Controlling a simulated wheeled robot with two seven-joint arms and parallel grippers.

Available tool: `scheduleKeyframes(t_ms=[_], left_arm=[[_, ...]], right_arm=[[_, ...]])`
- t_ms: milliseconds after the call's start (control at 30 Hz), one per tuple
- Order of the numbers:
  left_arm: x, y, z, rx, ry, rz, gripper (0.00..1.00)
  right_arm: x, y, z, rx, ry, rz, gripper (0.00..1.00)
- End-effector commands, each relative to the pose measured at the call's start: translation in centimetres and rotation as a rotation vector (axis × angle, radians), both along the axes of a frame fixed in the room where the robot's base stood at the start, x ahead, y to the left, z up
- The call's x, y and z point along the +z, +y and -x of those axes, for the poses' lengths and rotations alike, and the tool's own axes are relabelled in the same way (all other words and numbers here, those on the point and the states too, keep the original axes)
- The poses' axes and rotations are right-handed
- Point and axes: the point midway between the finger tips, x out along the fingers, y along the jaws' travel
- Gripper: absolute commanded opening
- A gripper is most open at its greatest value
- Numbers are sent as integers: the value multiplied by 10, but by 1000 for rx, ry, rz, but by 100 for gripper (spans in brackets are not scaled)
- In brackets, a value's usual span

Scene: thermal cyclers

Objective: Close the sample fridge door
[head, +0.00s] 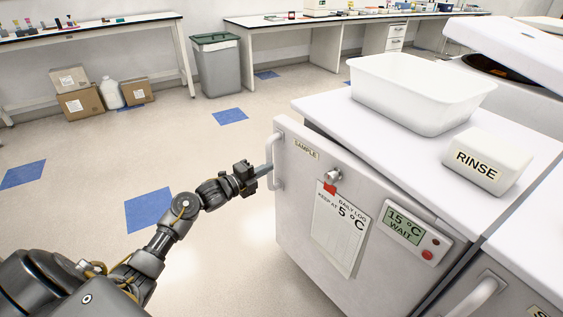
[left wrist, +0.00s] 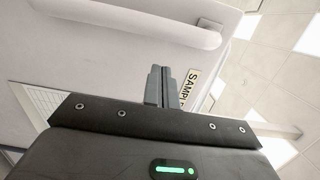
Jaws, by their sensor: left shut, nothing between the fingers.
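The sample fridge door (head: 310,190) is light grey, with a SAMPLE label and a vertical handle (head: 279,162) at its left edge. A dark gap shows between the door's top edge and the cabinet under the white worktop, so the door looks slightly ajar. My left gripper (head: 266,170) is at the handle's left side in the head view; I cannot tell whether it touches. In the left wrist view its fingers (left wrist: 163,86) are together with nothing between them, in front of the door face (left wrist: 80,60), with the handle (left wrist: 150,22) above them. My right gripper is not in view.
A white tub (head: 420,95) and a RINSE box (head: 487,162) stand on the worktop (head: 390,150). The door carries a log sheet (head: 338,230) and a display panel (head: 410,230). A grey bin (head: 216,65) stands far back. The floor left of the door is clear.

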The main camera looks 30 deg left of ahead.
Motion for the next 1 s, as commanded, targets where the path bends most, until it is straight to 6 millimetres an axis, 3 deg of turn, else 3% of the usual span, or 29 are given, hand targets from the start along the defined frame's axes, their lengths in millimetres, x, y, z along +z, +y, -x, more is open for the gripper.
scheduleKeyframes(t_ms=[200, 400, 900, 1000], left_arm=[[0, -15, -38, 1, -2, 4, 0], [0, -22, -57, 1, 0, 2, 0], [0, -23, -63, 1, 0, 0, 0], [-2, -18, -66, -2, -2, -1, 0]], right_arm=[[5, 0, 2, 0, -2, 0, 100], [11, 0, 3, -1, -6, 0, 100], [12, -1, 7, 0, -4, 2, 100], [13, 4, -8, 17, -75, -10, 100]])
